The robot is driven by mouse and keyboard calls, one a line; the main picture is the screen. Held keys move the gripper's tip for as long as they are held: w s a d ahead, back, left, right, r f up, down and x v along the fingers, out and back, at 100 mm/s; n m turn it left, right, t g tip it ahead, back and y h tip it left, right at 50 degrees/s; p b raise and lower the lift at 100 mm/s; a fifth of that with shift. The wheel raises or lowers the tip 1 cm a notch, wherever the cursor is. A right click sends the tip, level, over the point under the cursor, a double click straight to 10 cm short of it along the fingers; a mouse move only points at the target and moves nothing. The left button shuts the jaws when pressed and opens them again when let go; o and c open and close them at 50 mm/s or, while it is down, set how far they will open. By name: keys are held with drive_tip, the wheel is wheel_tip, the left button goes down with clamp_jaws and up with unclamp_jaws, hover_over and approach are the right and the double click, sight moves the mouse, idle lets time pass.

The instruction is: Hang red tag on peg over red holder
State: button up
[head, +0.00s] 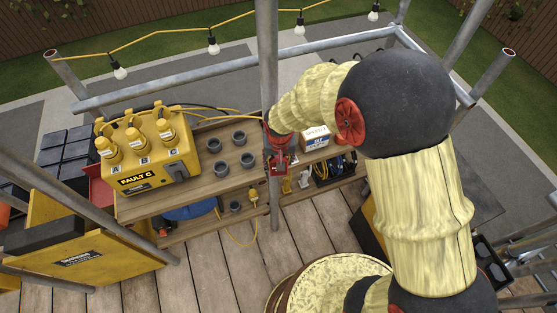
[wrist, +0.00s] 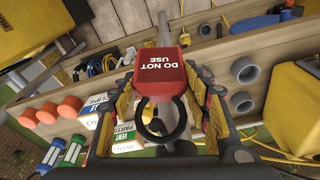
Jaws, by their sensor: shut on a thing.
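A red tag (wrist: 170,72) with white "DO NOT USE" lettering and a black ring (wrist: 162,118) is between the fingers of my gripper (wrist: 168,88) in the wrist view. My gripper is shut on it. In the head view, my gripper (head: 279,158) and the red tag are small, beside the upright pole and above the right part of the wooden shelf (head: 200,194). A red open-topped piece (head: 97,190) shows left of the yellow box; I cannot tell whether it is the red holder. I cannot make out the peg.
A yellow "FAULT C" box (head: 150,178) with yellow plugs stands on the shelf's left part. Several grey cups (head: 221,167) stand mid-shelf. A grey upright pole (head: 268,70) rises close to my gripper. Small boxes (head: 314,138) and orange-capped containers (wrist: 70,106) are nearby.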

drive_tip(key=o, duration=1.3)
drive_tip(key=shift+r, duration=0.1)
drive_tip(key=r, duration=0.4)
drive_tip(key=s+r, duration=0.1)
drive_tip(key=r, duration=0.2)
drive_tip(key=s+r, duration=0.1)
drive_tip(key=r, duration=0.3)
drive_tip(key=shift+r, duration=0.3)
